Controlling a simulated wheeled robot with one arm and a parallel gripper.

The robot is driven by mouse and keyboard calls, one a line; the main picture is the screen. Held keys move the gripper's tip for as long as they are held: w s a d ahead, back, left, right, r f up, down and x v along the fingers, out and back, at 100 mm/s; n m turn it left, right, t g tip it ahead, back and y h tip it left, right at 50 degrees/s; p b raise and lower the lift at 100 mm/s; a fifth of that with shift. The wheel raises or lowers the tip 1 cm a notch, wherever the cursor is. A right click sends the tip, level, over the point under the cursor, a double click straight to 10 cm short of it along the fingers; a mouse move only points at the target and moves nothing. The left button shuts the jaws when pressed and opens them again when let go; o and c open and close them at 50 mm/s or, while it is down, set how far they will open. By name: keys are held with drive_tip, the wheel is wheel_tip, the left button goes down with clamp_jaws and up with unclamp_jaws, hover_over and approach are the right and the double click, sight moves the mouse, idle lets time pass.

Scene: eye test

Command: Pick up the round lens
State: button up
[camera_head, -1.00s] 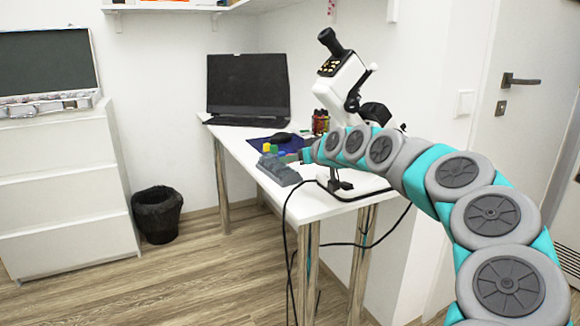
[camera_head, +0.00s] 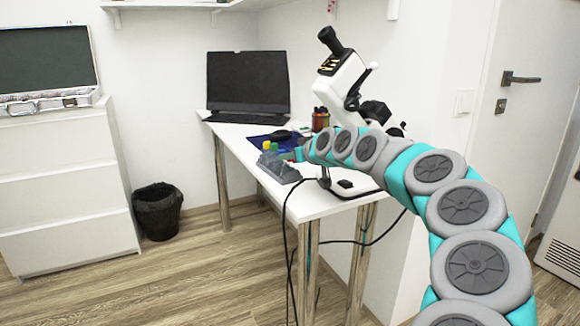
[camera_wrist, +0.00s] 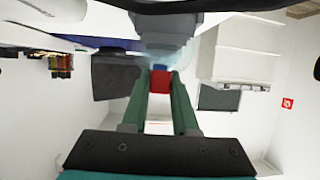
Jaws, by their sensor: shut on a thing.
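My gripper (camera_wrist: 160,82) has its two green fingers shut on a small red tab. A pale, see-through round lens (camera_wrist: 192,50) spreads just beyond this red tab (camera_wrist: 160,80) and seems to be one piece with it. A grey rack (camera_wrist: 165,24) is close behind the lens in the wrist view. In the head view the grey rack (camera_head: 279,170) stands on the desk's front left part, with small yellow and green pieces at its back. My arm reaches in from the right; its fingertips and the lens cannot be made out there.
A black cable hangs off the desk.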

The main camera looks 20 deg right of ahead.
drive_tip(key=shift+f, duration=0.1)
clamp_jaws()
